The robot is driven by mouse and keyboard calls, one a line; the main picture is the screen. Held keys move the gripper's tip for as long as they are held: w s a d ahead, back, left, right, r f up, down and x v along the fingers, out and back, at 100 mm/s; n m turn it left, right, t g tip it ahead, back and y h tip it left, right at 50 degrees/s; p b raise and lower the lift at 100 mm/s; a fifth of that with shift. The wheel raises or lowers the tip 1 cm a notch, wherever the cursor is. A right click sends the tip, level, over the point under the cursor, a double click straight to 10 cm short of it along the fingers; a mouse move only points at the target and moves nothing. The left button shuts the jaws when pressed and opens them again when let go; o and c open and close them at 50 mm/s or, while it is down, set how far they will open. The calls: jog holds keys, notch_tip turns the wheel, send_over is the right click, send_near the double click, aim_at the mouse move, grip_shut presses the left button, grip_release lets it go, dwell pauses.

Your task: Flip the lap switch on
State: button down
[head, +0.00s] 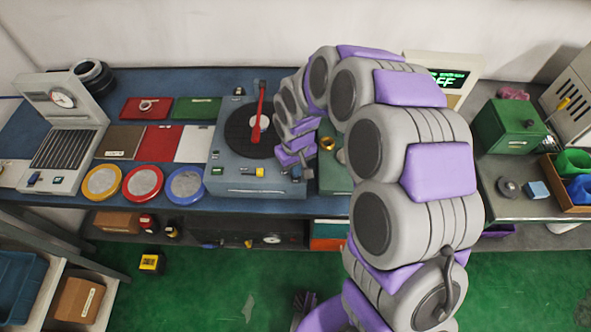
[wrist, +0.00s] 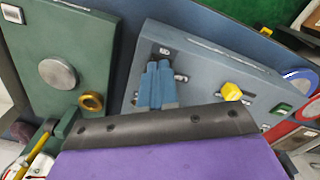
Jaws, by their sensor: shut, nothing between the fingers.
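The lap machine (head: 228,186) is a blue-grey box with a dark round plate and a red arm on top. In the wrist view its panel (wrist: 215,65) fills the middle. A small dark label (wrist: 163,50) with pale marks sits above a slot (wrist: 181,78), apparently the lap switch. My gripper (wrist: 157,72) is shut and empty, its two blue-grey fingers together over the middle of that slot. They hide the switch lever, so its position and any contact cannot be told. In the head view my gripper (head: 297,163) is by the machine's right front corner.
A yellow knob (wrist: 231,92) and a green window (wrist: 280,109) sit along the same panel. A green box with a grey knob (wrist: 57,74) and a brass ring (wrist: 91,102) stands close beside it. Coloured round trays (head: 184,183) lie left of the machine.

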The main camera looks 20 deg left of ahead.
dwell(0.3)
jog(key=shift+r+p, duration=1.8)
jog(key=shift+r, duration=1.6)
